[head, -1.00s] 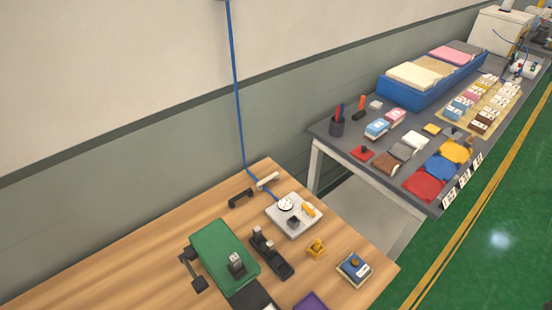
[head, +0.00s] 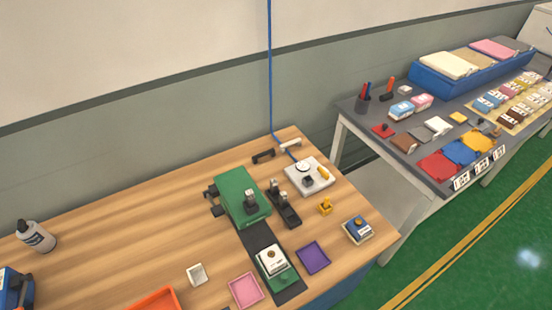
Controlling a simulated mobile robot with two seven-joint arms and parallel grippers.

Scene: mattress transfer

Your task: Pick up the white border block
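A white square block (head: 271,264) with a small brown spot on top sits on the green and black fixture (head: 243,196) near the front of the wooden table. A blue block (head: 357,226) with a pale border lies near the table's right edge. I cannot tell for certain which of these is the white border block. Neither of my grippers is in view.
The wooden table (head: 120,240) has clear room at the left. Purple (head: 313,258), pink (head: 245,290) and orange (head: 155,301) trays lie along its front. A bottle (head: 36,236) stands far left. A grey table (head: 380,138) with many parts stands at the right.

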